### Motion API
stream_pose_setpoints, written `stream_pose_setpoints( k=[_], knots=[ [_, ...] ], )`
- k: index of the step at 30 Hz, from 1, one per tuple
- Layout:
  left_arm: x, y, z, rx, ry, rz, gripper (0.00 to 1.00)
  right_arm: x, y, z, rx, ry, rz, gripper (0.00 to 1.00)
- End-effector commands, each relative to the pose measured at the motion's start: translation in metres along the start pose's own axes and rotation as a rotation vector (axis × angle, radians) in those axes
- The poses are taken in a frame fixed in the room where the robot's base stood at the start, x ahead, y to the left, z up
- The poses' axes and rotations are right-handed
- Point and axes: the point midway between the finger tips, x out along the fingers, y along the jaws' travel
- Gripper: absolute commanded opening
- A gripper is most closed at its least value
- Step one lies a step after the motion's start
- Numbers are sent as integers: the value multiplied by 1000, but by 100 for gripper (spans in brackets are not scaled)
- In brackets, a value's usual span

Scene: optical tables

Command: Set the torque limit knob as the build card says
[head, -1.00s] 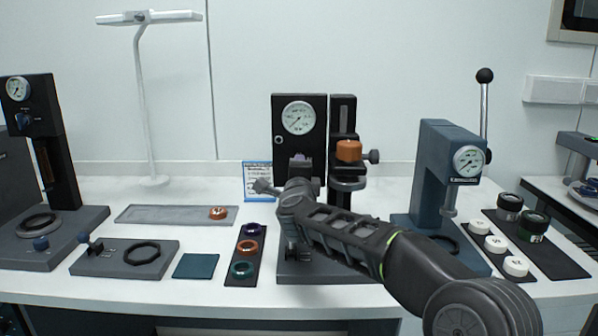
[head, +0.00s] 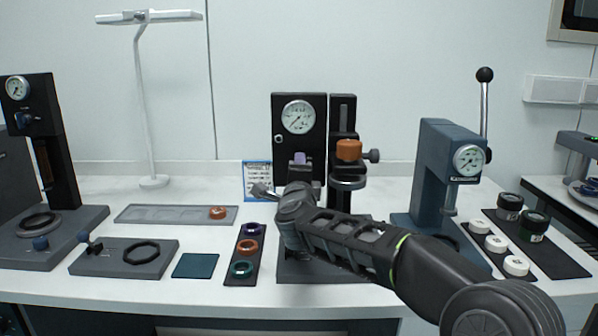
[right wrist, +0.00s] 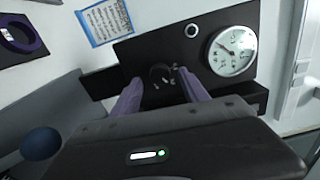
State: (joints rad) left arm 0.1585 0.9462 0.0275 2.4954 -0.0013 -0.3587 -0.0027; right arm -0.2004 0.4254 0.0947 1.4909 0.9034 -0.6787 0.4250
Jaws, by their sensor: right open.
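The black torque limit knob (right wrist: 162,74) sits on a dark gauge panel (head: 285,128), with pale marks near it that I cannot read. My right gripper (right wrist: 159,79) is open, its two purple fingers on either side of the knob in the right wrist view. I cannot tell whether they touch it. In the head view my right gripper (head: 301,159) is in front of the panel's lower part and hides the knob. The blue-edged build card (head: 257,181) stands left of the panel; its text is too small to read. My left gripper is not in view.
A round white gauge (head: 299,117) is above the knob. An orange-topped clamp stand (head: 349,150) stands just right of the panel. A strip of coloured rings (head: 246,258) lies in front to the left. A blue lever press (head: 437,180) stands to the right.

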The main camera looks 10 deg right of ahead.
Motion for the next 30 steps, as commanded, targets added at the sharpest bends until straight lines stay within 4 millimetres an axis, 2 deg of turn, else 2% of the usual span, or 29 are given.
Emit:
stream_pose_setpoints(
  k=[3, 9, 22, 26, 30],
  knots=[
    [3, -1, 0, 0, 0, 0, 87, -22, 0, 0, 0, -1, 0, 52],
    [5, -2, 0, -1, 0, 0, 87, -49, 0, 0, 1, -1, -1, 52],
    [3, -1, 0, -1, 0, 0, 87, -54, -1, 0, 0, 0, 0, 52],
    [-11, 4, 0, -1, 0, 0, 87, -54, -17, 1, 0, 1, 0, 52],
    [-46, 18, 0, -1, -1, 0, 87, -54, -54, 3, 1, 1, -1, 52]
  ],
)
